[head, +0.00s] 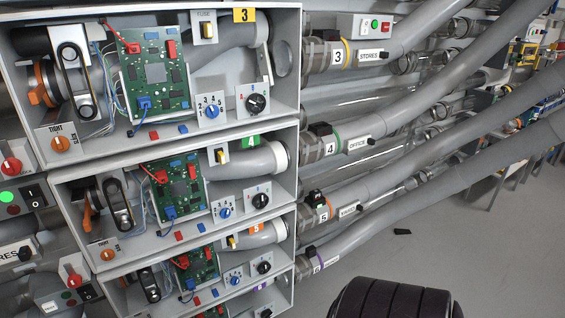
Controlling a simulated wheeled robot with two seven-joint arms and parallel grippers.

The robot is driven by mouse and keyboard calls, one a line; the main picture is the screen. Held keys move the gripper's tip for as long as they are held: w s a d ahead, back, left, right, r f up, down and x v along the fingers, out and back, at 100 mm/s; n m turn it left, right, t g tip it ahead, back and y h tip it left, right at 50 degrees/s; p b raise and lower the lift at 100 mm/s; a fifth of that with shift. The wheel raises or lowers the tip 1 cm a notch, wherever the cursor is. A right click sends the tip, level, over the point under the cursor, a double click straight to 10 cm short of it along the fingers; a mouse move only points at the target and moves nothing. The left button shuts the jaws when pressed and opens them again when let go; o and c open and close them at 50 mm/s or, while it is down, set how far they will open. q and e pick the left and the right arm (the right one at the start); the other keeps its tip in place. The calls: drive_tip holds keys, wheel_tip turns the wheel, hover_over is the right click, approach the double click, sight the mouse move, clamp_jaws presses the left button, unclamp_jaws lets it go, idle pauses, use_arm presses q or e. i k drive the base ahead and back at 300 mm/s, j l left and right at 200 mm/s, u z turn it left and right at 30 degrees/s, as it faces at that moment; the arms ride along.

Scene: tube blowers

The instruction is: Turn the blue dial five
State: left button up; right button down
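Stacked grey units each hold a blue dial on a white numbered plate. The top blue dial (212,111) is in the unit with the yellow 3 tag (244,15). The second blue dial (225,213) is in the unit with the green 4 tag (252,141). The third blue dial (235,281) is in the unit with the orange 5 tag (256,229); it is small, and its pointer setting cannot be read. Neither of my grippers shows, and nothing touches the dials.
A black dial (264,267) sits right of the third blue dial. Green circuit boards (153,74) with wires fill the units. Grey tubes (420,175) run off to the right. A black ribbed part (395,300) stands at the bottom edge. Grey floor (470,240) is mostly clear at right.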

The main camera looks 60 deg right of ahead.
sight(235, 281)
drive_tip(key=l+z, duration=0.1)
drive_tip(key=z, duration=1.35)
